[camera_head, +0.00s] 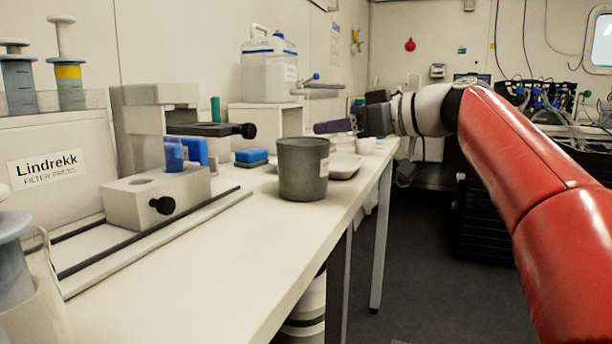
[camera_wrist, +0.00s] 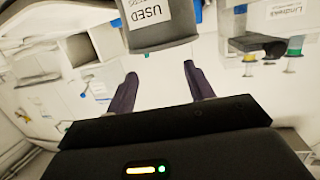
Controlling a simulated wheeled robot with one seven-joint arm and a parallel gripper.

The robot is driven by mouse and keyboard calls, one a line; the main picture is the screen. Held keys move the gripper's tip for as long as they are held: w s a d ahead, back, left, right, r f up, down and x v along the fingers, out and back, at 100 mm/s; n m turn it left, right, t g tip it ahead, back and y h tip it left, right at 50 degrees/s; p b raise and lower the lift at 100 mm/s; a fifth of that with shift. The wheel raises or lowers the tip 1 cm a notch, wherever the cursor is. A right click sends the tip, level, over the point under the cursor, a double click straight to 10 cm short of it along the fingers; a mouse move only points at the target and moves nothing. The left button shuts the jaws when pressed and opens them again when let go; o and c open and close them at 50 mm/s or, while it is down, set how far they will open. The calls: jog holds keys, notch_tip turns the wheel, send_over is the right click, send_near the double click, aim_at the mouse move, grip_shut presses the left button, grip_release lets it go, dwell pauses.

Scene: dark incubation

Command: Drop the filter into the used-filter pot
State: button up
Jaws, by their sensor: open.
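The used-filter pot (camera_head: 303,172) is a dark grey, open-topped tub standing upright on the white bench in the head view. In the wrist view the pot (camera_wrist: 165,32) is at the top edge, with its "USED" label upside down. My gripper (camera_head: 330,127) is beyond the pot and a little to its right in the head view, above bench height. In the wrist view my gripper (camera_wrist: 162,88) has its two purple fingers apart, with nothing seen between them. The inside of the pot is hidden.
A filter press with a black knob (camera_head: 163,205) and blue blocks (camera_head: 251,156) stand to the left. A jug (camera_head: 269,65) sits on a box behind. The near right bench is clear.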

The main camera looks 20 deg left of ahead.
jog(key=v, duration=0.4)
jog(key=shift+d, duration=0.3)
jog(key=s+d+f+m+h, duration=0.5)
jog(key=s+d+f, duration=0.3)
jog(key=f, duration=0.4)
jog(key=s+d+f+m+h, duration=0.5)
jog(key=s+d+f, duration=0.3)
jog(key=f, duration=0.4)
jog(key=s+d+f+m+t+h, duration=0.1)
jog(key=s+d+f+m+h, duration=0.3)
jog(key=s+d+f, duration=0.4)
notch_tip(320, 180, down, 5)
jog(key=shift+s+d+f+m+h+p, duration=0.1)
jog(key=shift+s+d+m+h+p, duration=0.2)
jog(key=shift+s+m+h+p, duration=0.4)
jog(key=shift+s+n, duration=0.1)
jog(key=shift+n, duration=0.2)
